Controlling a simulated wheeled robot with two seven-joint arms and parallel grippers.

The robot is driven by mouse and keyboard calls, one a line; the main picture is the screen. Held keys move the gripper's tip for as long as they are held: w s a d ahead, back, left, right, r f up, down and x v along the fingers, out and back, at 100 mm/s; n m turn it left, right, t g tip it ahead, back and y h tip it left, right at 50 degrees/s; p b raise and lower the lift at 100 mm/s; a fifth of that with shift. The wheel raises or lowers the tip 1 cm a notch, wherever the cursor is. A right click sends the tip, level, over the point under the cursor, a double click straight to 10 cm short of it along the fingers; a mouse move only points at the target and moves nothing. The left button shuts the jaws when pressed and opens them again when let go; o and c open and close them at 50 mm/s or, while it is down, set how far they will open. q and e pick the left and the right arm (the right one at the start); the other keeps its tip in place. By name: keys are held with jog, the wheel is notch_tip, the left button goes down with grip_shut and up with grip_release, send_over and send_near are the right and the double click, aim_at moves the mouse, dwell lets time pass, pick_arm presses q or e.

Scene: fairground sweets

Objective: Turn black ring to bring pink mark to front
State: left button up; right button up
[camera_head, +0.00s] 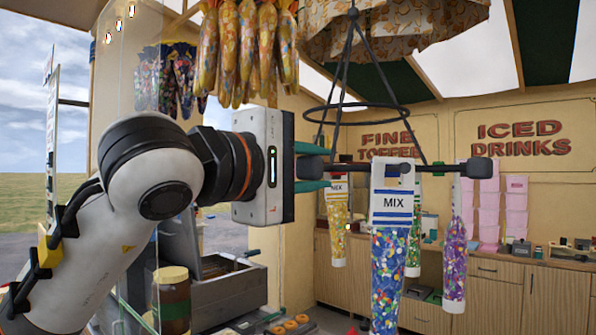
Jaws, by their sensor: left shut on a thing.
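A black ring (364,105) hangs level on dark rods from the canopy. Below it, dark crossbars (435,168) carry end knobs, one at the right (480,167) and one facing me. My left gripper (312,167) comes in from the left, with its green fingertips above and below the dark left end knob (306,168), and is shut on it. A sweet bag labelled MIX (389,270) hangs at the front, with a purple bag (454,262), a yellow bag (337,235) and a green bag around it. I cannot make out a pink mark on the ring. My right gripper is out of view.
Orange sweet bags (245,50) hang above my left gripper. A steel basin (225,290) and a brown jar (172,300) stand below my left arm. Wooden cabinets (500,290) line the back wall. Open air lies right of the crossbars.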

pick_arm(q)
jog(key=shift+s+d+b, duration=0.15)
jog(key=shift+s+d, duration=0.05)
jog(key=shift+d, duration=0.6)
jog(key=shift+s+d+b, duration=0.2)
jog(key=shift+d, duration=0.65)
jog(key=shift+s+d+b, duration=0.15)
jog(key=shift+s+d, duration=0.05)
jog(key=shift+d, duration=0.6)
jog(key=o, duration=0.7)
jog(key=b+v, duration=0.4)
jog(key=v, duration=0.6)
jog(key=shift+a, duration=0.15)
